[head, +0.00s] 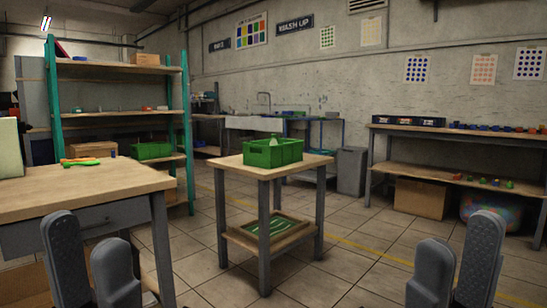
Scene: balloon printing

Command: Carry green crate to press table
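A green crate (262,154) stands upright on a small wooden-topped table (233,165) in the middle of the head view. A pale item (274,139) pokes up inside it. A second green crate (151,151) sits on the shelf rack at the left. My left gripper (88,248) is at the bottom left, open and empty. My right gripper (458,250) is at the bottom right, open and empty. Both are well short of the middle table and touch no crate. No table is clearly recognizable as the press table.
A wooden workbench (50,196) with an orange and green tool (80,162) stands at the near left. A tray (268,233) lies on the middle table's lower shelf. A long bench (460,132) stands right, above a cardboard box (420,198). Tiled floor (375,255) is clear between.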

